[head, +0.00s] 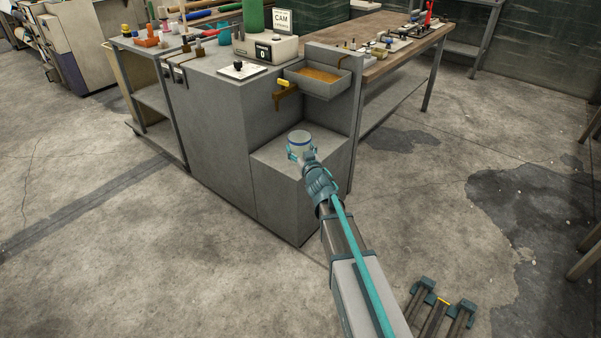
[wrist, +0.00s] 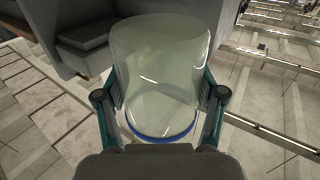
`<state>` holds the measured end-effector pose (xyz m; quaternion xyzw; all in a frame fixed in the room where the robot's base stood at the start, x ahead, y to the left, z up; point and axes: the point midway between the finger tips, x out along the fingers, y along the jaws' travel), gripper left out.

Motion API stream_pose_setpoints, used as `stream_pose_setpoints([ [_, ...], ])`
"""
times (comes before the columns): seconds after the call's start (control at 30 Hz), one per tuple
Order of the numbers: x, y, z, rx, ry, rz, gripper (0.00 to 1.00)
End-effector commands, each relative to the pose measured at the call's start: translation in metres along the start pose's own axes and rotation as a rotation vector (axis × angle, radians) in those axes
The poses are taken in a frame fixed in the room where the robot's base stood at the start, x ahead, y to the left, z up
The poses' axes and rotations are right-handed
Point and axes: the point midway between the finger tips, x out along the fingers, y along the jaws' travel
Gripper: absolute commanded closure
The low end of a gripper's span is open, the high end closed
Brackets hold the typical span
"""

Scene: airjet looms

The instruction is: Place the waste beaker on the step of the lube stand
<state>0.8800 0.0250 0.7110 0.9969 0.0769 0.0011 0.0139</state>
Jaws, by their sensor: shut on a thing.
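The waste beaker (head: 299,141) is a clear vessel with a blue rim. My gripper (head: 301,153) is shut on it and holds it upright over or on the low step (head: 320,160) of the grey lube stand (head: 215,125). I cannot tell whether the beaker's base touches the step. In the wrist view the beaker (wrist: 158,70) fills the middle, between the two teal fingers of my gripper (wrist: 160,95). It looks empty, and its blue rim is nearest the camera.
A counter box (head: 265,50) and a green container (head: 253,16) stand on top. A wooden bench (head: 385,38) is behind right. Open floor lies right.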

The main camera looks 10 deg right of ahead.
Motion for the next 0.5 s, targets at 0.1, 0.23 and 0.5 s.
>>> stream_pose_setpoints([
  [0.1,0.0181,-0.0035,0.0073,-0.001,0.001,-0.032,0.69],
  [0.23,0.0198,-0.0083,0.0094,0.001,0.001,-0.056,0.69],
  [0.5,0.0188,-0.0096,0.0092,0.001,0.002,-0.061,0.69],
])
